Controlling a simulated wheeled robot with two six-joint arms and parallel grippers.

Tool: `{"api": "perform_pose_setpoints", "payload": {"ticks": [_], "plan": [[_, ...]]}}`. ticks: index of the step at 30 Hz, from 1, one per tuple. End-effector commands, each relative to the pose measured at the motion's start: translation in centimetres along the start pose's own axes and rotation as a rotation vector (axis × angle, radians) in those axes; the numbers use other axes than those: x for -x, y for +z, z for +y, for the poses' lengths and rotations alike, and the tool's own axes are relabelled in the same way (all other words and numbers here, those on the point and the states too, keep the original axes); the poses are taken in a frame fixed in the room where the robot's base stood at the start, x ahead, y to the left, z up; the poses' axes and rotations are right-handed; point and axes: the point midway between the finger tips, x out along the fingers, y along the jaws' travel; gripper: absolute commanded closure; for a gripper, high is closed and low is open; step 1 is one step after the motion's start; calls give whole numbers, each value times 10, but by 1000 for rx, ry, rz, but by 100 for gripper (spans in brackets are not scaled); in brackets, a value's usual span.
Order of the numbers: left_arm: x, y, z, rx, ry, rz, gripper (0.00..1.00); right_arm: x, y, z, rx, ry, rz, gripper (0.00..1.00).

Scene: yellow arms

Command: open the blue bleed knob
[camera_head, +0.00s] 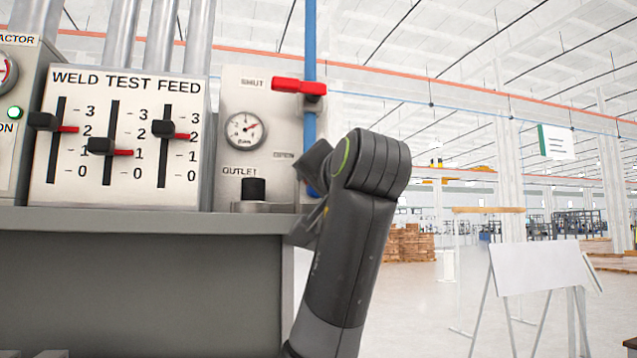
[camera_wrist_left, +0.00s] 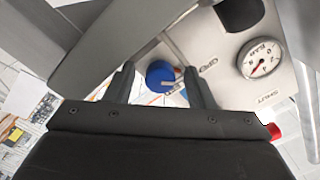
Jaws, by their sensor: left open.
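The blue bleed knob (camera_wrist_left: 159,72) shows in the left wrist view as a round blue cap with a pale pointer-like strip at its lower right. My left gripper (camera_wrist_left: 160,80) is open, with one dark finger on each side of the knob in that view. I cannot tell whether the fingers touch it. In the head view my left gripper (camera_head: 313,165) is at the right edge of the outlet panel (camera_head: 230,95), mostly behind my dark wrist. My right gripper is in neither view.
A red lever (camera_head: 298,87) crosses the blue pipe (camera_head: 310,40) above my gripper. A pressure gauge (camera_head: 244,131) and black outlet fitting (camera_head: 253,189) are to its left. The slider panel (camera_head: 100,185) stands farther left on a grey ledge (camera_head: 140,221).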

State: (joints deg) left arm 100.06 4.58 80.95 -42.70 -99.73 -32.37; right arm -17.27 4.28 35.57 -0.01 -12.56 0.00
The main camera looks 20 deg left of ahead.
Motion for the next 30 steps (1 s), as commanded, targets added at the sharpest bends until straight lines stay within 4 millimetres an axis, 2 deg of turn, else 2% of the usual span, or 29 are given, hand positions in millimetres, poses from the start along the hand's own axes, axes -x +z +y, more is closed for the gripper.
{"api": "perform_pose_setpoints", "payload": {"ticks": [5,15,16,23,30], "plan": [[0,0,0,0,0,0,51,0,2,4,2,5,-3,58],[0,0,0,0,0,0,94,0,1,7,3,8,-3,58],[0,0,0,0,0,-1,96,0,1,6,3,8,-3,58],[0,1,1,-21,1,-1,96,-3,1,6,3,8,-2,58],[0,2,2,-132,0,-1,96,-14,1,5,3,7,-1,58]]}}
